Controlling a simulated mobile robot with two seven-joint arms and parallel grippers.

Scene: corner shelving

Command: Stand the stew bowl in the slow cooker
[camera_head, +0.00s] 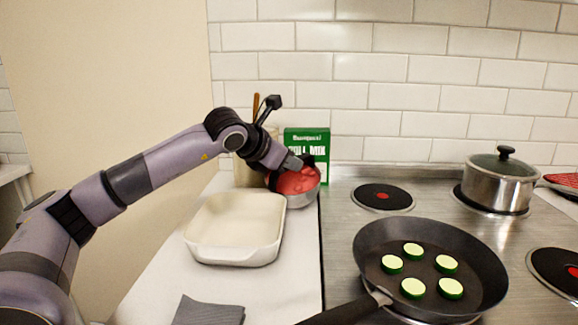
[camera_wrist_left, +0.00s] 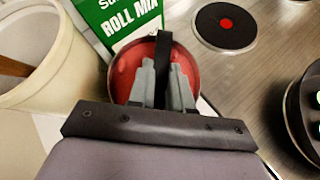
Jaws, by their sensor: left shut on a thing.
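The stew bowl (camera_head: 303,198) is a round steel bowl with red contents, at the back of the counter beside the stove. A dark handle arches over it. My left gripper (camera_head: 294,163) comes down over the bowl and is shut on this handle. In the left wrist view the grey fingers (camera_wrist_left: 162,88) pinch the dark strip above the red inside of the bowl (camera_wrist_left: 124,75). The bowl looks upright; I cannot tell whether its base touches the counter. I cannot make out a slow cooker in either view. My right gripper is not in view.
A green roll mix box (camera_head: 338,165) stands right behind the bowl, with a utensil crock (camera_wrist_left: 52,85) to its left. A cream baking dish (camera_head: 205,250) is in front. A frying pan (camera_head: 428,265) with several green slices and a lidded pot (camera_head: 495,187) stand on the stove.

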